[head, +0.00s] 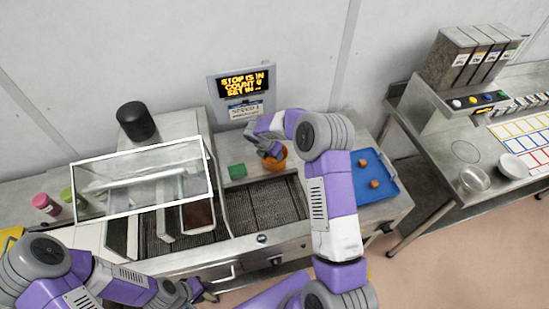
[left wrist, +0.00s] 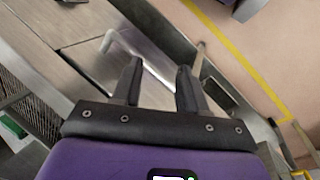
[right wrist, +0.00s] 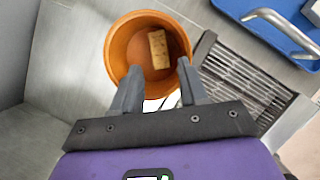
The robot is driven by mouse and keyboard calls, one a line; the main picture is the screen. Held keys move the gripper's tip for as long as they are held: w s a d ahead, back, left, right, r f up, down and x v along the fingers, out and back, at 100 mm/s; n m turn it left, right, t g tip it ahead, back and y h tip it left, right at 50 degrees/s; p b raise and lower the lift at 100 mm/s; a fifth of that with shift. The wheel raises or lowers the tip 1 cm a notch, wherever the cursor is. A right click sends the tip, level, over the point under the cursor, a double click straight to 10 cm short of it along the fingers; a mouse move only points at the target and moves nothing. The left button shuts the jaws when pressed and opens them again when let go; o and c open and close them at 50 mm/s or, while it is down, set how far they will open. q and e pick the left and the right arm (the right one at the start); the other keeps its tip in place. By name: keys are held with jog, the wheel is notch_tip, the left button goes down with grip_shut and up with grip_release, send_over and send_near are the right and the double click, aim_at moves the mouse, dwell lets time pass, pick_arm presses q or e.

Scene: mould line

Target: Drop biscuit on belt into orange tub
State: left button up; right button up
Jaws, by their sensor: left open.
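The orange tub (head: 274,162) stands on the steel ledge behind the dark mesh belt (head: 262,204). In the right wrist view the tub (right wrist: 122,52) is seen from above, with a tan oblong biscuit (right wrist: 158,49) lying inside it. My right gripper (right wrist: 158,80) is over the tub's near rim, its fingers apart and nothing between them. In the head view the right gripper (head: 268,148) partly hides the tub. My left gripper (head: 196,290) is low at the front of the machine; in the left wrist view it (left wrist: 157,75) is open and empty.
A blue tray (head: 373,190) with two small brown pieces lies right of the belt. A clear white-framed guard (head: 140,180) covers the left side. A sign screen (head: 243,84) stands behind.

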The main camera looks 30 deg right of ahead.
jog(key=shift+o, duration=1)
jog(key=v, duration=0.7)
jog(key=shift+a+r, duration=0.15)
jog(key=shift+r, duration=0.1)
